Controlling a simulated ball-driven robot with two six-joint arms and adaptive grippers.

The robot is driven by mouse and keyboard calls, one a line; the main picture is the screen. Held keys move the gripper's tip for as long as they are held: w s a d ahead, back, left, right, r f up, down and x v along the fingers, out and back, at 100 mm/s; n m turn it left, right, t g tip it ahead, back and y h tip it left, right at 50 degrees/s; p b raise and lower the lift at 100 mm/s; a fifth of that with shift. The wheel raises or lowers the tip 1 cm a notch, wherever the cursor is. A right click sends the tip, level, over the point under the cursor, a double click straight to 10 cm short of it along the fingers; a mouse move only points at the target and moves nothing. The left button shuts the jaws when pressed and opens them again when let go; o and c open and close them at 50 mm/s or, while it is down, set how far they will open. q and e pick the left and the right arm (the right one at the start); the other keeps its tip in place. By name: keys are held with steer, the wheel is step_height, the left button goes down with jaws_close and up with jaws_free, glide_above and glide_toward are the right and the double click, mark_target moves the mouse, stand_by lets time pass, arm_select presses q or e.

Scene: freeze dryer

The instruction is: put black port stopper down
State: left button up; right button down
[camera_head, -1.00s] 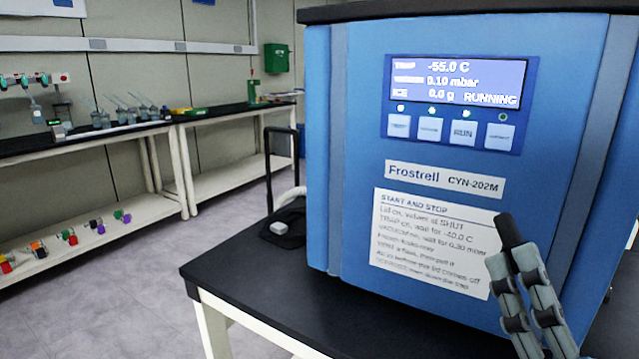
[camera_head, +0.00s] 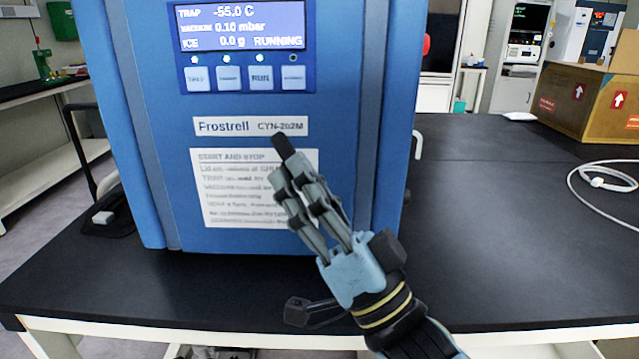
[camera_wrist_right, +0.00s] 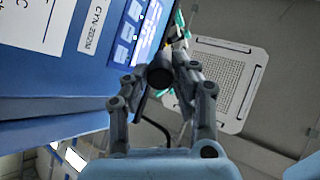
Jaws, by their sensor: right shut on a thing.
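The black port stopper (camera_head: 283,147) is a small dark cylinder at the tip of my right gripper (camera_head: 297,178). The gripper is shut on it and holds it up in front of the blue freeze dryer, above the black bench top (camera_head: 480,220). In the right wrist view the stopper (camera_wrist_right: 160,75) sits between the two fingertips (camera_wrist_right: 160,82), its round end facing the camera. The gripper covers part of the dryer's instruction label. My left gripper is not in view.
The blue freeze dryer (camera_head: 130,120) stands on the bench, its display reading RUNNING. The bench top right of it is largely clear. A cardboard box (camera_head: 588,105) stands at the back right, with a white cable (camera_head: 590,180) on the bench in front of it.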

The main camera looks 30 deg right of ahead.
steer(key=w+a+r+n+g+y, duration=0.25)
steer(key=a+n+g+y, duration=0.4)
steer(key=g+y, duration=0.45)
steer(key=w+a+r+n+g+y, duration=0.1)
steer(key=w+a+n+g+y, duration=0.2)
steer(key=a+n+g+y, duration=0.75)
steer(key=s+d+f+m+t+h, duration=0.3)
steer(key=s+d+f+m, duration=0.2)
steer(key=s+d, duration=0.2)
steer(key=d+m+t+h, duration=0.6)
steer(key=t+h, duration=0.3)
steer(key=h, duration=0.3)
steer(key=d+m+t+h, duration=0.6)
steer(key=m+t+h, duration=0.3)
steer(key=h, duration=0.4)
steer(key=shift+d+r+t, duration=0.3)
steer(key=shift+d+t, duration=0.05)
steer(key=shift+t, duration=0.3)
steer(key=shift+w, duration=0.15)
